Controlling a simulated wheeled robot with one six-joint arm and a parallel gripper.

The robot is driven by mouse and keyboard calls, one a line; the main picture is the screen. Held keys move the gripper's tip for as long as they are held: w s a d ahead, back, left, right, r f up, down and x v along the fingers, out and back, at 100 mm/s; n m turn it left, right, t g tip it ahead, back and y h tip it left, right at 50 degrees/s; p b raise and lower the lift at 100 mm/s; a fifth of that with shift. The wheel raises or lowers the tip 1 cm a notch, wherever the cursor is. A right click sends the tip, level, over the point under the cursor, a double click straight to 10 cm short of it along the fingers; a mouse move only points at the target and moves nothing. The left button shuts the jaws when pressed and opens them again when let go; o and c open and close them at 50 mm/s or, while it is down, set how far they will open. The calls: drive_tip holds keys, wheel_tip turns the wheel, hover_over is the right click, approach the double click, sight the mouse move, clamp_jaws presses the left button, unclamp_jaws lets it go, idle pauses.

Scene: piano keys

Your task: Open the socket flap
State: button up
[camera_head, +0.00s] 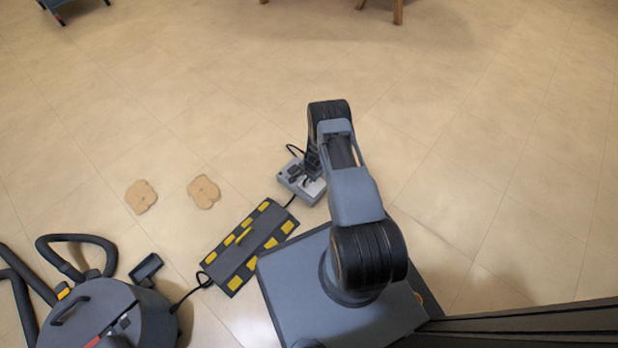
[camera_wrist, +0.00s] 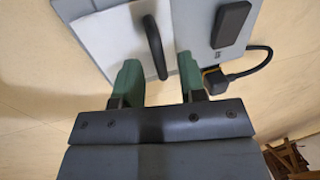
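The grey socket box (camera_head: 289,180) stands on the floor just beyond my base in the head view, partly hidden by my arm. In the wrist view the box (camera_wrist: 192,22) fills the top middle. Its pale flap (camera_wrist: 112,40) looks closed and carries a black loop handle (camera_wrist: 154,50). My gripper (camera_wrist: 158,64) is open, with its two green fingers apart. The near end of the handle appears between the fingertips. I cannot tell whether either finger touches it. In the head view the fingers are hard to make out.
A black plug with a cable (camera_wrist: 236,73) sits at the box's right side in the wrist view. A black and yellow cable ramp (camera_head: 240,252), a vacuum cleaner (camera_head: 125,310) and two tan flat pieces (camera_head: 141,196) lie left.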

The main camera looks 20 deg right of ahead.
drive_tip(key=shift+f, duration=0.35)
drive_tip(key=shift+w, duration=0.1)
clamp_jaws()
